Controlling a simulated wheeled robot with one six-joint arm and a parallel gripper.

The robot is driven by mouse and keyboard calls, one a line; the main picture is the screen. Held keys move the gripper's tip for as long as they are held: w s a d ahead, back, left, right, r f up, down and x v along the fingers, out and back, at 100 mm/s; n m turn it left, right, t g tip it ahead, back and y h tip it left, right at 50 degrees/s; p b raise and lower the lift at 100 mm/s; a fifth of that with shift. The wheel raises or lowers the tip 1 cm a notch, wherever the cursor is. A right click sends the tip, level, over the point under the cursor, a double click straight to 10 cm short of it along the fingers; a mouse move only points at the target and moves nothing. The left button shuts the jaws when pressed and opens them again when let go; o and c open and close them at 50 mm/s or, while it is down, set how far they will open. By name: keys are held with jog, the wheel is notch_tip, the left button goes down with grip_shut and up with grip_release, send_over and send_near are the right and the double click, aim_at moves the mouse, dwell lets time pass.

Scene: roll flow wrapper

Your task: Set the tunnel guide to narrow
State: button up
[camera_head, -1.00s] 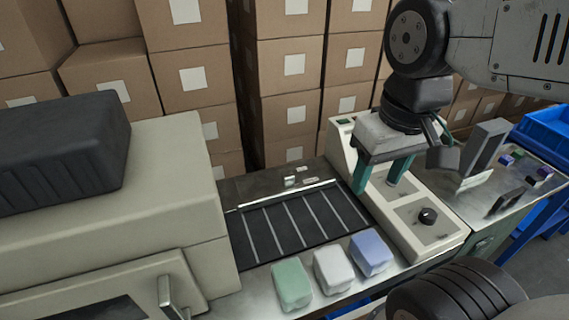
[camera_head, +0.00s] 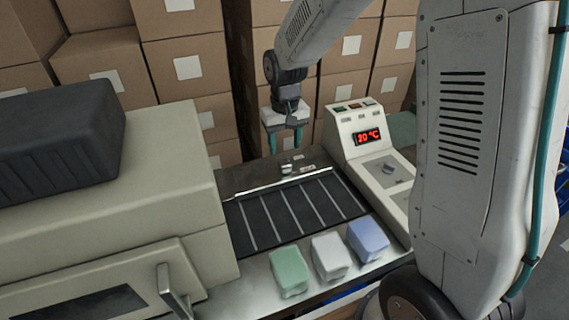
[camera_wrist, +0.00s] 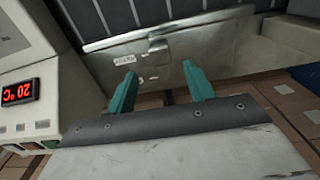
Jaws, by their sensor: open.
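The tunnel guide appears to be the long silver rail (camera_head: 285,188) along the back edge of the dark slatted conveyor (camera_head: 295,212). A small silver slider or tab (camera_head: 287,169) sits on the metal plate behind it, with small pale labels beside it. The slider also shows in the wrist view (camera_wrist: 157,46), near labels too small to read. My gripper (camera_head: 285,147) is open and empty, pointing down behind the slider at the back of the machine. In the wrist view its teal fingers (camera_wrist: 160,73) are spread apart, short of the slider and not visibly touching it.
A control box (camera_head: 365,150) with a red "20 °C" display and knobs stands right of the conveyor. A beige machine housing (camera_head: 180,180) stands left. Green (camera_head: 289,270), white (camera_head: 331,256) and blue (camera_head: 368,239) blocks sit in front. Stacked cartons (camera_head: 190,68) are close behind.

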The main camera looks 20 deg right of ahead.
aim_at(285, 162)
notch_tip(285, 162, down, 8)
jog(key=shift+r, duration=0.1)
dwell(0.4)
